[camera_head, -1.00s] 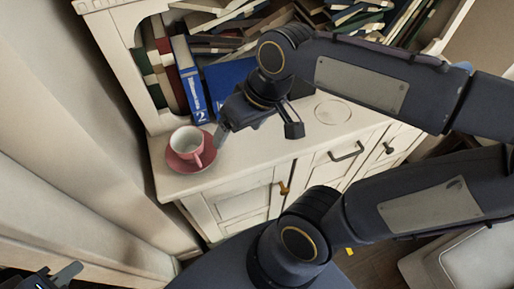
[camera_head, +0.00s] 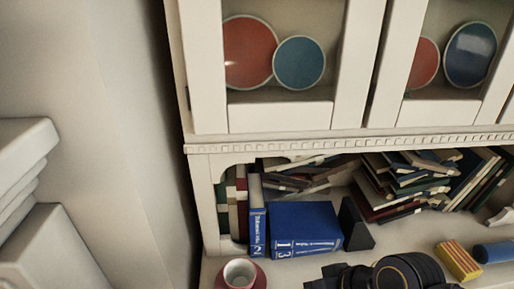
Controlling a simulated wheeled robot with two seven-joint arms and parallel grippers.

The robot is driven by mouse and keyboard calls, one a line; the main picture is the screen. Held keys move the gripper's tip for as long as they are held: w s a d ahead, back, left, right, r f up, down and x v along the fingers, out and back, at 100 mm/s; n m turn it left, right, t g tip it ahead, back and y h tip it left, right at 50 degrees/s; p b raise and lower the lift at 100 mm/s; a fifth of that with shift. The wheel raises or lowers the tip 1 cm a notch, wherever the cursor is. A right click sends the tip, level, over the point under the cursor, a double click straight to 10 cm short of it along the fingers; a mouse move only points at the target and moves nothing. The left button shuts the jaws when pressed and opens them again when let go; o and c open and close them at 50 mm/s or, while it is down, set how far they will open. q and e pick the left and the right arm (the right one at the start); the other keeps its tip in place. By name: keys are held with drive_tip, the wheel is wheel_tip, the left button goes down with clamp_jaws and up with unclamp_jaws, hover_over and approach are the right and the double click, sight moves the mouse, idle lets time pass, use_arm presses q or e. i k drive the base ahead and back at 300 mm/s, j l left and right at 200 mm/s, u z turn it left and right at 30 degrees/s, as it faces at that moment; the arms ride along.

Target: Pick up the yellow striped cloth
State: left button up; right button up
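A small block-like thing with yellow and orange stripes (camera_head: 459,260) lies on the cabinet top at the lower right of the head view. It is the only yellow striped thing I see, and it looks like the cloth, folded. A blue roll-shaped thing (camera_head: 494,252) lies just to its right. My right arm's dark wrist and part of my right gripper (camera_head: 335,279) show at the bottom edge, left of the striped thing and apart from it. The fingertips are cut off or hidden, so their opening does not show. My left gripper is out of view.
Blue books (camera_head: 304,229) stand behind, with heaped books (camera_head: 410,180) to the right. Glass-fronted doors above show plates (camera_head: 299,63). White stacked shapes (camera_head: 40,235) are at the left.

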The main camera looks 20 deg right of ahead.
sight(459, 263)
drive_tip(key=z, duration=2.45)
